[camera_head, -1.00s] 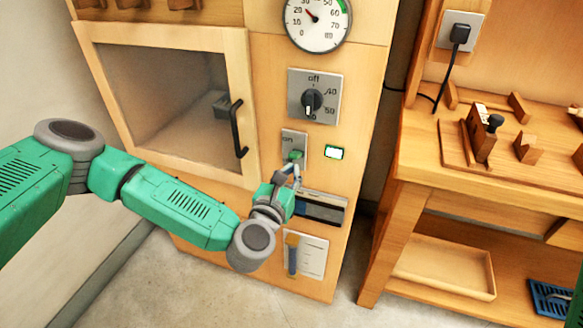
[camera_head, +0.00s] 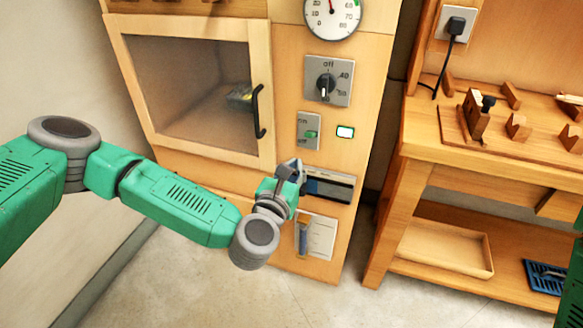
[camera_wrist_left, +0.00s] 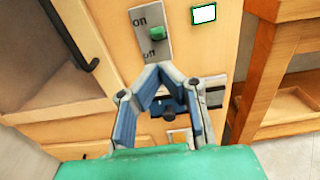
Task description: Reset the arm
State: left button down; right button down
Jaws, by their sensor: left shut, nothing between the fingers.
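My left gripper (camera_head: 291,168) is in front of the cabinet, below the on/off switch plate (camera_head: 303,140). Its fingers are shut and empty, apart from the green switch lever (camera_head: 312,134). In the left wrist view the shut gripper (camera_wrist_left: 160,72) shows just below the plate and its green lever (camera_wrist_left: 156,34). I cannot tell which marked position the lever is in. My right gripper is not in view.
The cabinet has a windowed door with a black handle (camera_head: 259,112), a dial (camera_head: 326,85), a gauge (camera_head: 333,14) and a lit indicator (camera_head: 345,131). A wooden workbench (camera_head: 420,150) stands on the right. Floor below my arm is clear.

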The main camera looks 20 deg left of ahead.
pick_arm(q)
jog(key=shift+d+r, duration=0.1)
jog(key=s+d+f+m+g+h, duration=0.3)
jog(key=s+d+f+m+g, duration=0.2)
jog(key=s+f+m, duration=0.35)
jog(key=s+d+f+m+g+h, duration=0.35)
jog(key=s+f+m, duration=0.25)
jog(key=s+m, duration=0.45)
jog(key=s+a+f+m+g+y+p, duration=0.1)
jog(key=s+a+f+m+g+y, duration=0.1)
jog(key=s+a+f+m+g, duration=0.5)
jog(key=s+a+m+y, duration=0.2)
jog(key=s+a+m, duration=0.2)
jog(key=a, duration=0.3)
jog(key=s+a+r+m+g+y, duration=0.1)
jog(key=s+a+m+y, duration=0.2)
jog(key=s+a+m, duration=0.2)
jog(key=a+m, duration=0.1)
jog(key=a, duration=0.2)
jog(key=shift+a+r, duration=0.15)
jog(key=shift+a, duration=0.15)
jog(key=shift+g+y, duration=0.25)
